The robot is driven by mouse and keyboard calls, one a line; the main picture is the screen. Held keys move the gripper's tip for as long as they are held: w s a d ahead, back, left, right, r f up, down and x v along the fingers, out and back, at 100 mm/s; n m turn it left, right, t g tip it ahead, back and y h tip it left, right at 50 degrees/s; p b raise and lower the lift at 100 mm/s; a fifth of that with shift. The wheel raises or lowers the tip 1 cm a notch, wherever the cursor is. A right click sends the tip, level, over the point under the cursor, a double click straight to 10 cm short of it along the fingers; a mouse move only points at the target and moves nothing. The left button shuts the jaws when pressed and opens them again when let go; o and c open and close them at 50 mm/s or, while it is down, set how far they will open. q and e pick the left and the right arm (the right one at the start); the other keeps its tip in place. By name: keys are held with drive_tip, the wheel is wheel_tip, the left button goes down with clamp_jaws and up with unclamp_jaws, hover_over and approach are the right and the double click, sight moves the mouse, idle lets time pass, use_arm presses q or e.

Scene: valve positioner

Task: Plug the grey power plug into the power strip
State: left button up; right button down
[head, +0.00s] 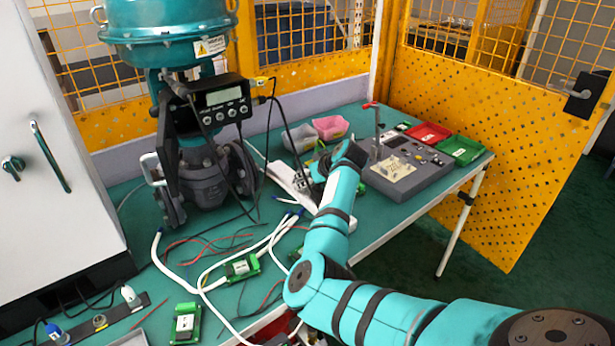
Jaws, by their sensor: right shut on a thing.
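The white power strip (292,184) lies on the green table, slanting from the valve's base toward my right arm. My right gripper (312,173) is over the strip's right side, with its arm reaching in from the lower right. It is shut on a small grey thing, apparently the grey power plug (302,179), low at the strip. The fingers and wrist hide most of the plug and the sockets, so I cannot tell whether it is seated. My left gripper is out of view.
Loose cables and green modules (241,267) clutter the front.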

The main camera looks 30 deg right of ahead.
drive_tip(key=shift+p, duration=0.65)
idle(0.8)
drive_tip(key=shift+d+f, duration=0.1)
drive_tip(key=shift+f, duration=0.3)
idle(0.6)
drive_tip(key=shift+f, duration=0.1)
idle(1.2)
drive_tip(key=c, duration=0.6)
unclamp_jaws()
drive_tip(key=shift+p+v, duration=0.75)
drive_tip(key=shift+p, duration=0.4)
drive_tip(key=p+v, duration=0.5)
drive_tip(key=p, duration=0.1)
drive_tip(key=shift+s+r+p, duration=0.2)
drive_tip(key=shift+r+p, duration=0.05)
drive_tip(key=shift+p, duration=0.15)
